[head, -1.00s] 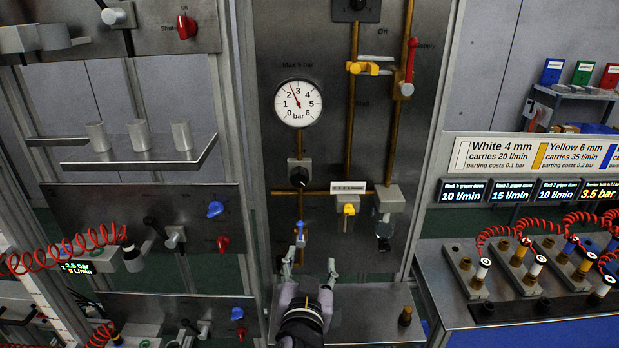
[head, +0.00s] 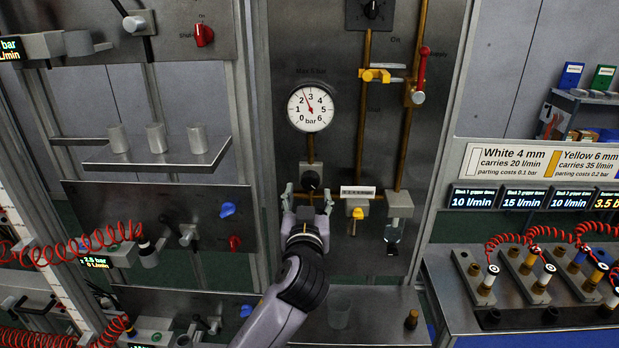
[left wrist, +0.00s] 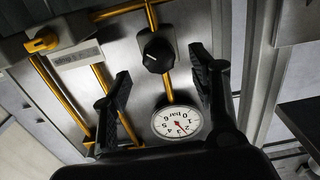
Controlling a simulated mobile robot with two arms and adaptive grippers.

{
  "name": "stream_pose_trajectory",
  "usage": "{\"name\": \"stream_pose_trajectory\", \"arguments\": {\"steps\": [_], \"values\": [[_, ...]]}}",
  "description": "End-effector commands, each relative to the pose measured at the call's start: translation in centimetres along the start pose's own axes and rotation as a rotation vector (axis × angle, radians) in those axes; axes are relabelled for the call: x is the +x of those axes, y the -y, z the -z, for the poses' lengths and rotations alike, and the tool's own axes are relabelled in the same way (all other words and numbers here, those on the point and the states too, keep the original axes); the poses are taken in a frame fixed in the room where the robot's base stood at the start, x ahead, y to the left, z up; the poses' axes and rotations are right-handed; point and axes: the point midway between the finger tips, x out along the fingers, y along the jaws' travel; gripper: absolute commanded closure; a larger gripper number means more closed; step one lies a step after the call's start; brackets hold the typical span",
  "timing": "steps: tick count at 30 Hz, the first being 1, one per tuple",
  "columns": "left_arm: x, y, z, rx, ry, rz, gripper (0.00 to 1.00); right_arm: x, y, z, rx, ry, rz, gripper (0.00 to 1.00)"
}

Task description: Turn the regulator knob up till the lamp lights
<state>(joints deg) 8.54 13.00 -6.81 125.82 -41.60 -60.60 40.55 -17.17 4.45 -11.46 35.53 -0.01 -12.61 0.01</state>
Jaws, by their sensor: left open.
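The black regulator knob (head: 311,179) sits on the dark panel below the round pressure gauge (head: 310,107), whose needle stands between 2 and 3 bar. The gauge (left wrist: 177,122) shows upside down there. I cannot make out a lit lamp. My right gripper is not in view.
A yellow-handled valve (head: 376,75) and a red lever (head: 422,67) stand on pipes to the right. A small white label (head: 357,191) and a yellow tap (head: 357,213) are close to the gripper's right. A metal shelf (head: 120,166) with cups juts out at left.

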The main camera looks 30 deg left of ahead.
Motion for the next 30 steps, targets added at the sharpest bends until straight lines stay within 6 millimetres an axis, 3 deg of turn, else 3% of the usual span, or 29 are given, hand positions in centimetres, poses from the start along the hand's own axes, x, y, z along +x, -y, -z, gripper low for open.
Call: {"name": "stream_pose_trajectory", "arguments": {"steps": [3,10,21,30], "values": [[2.3,0.0,0.4,0.005,-0.001,0.001,0.45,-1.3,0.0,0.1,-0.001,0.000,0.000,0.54],[4.8,-0.1,0.1,0.002,0.001,-0.001,0.45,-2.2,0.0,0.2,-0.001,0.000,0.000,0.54],[5.3,-0.1,-0.1,-0.001,0.000,-0.002,0.46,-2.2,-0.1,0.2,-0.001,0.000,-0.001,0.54],[5.2,-0.1,-0.1,0.000,0.000,-0.001,0.66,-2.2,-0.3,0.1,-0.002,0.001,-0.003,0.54]]}}
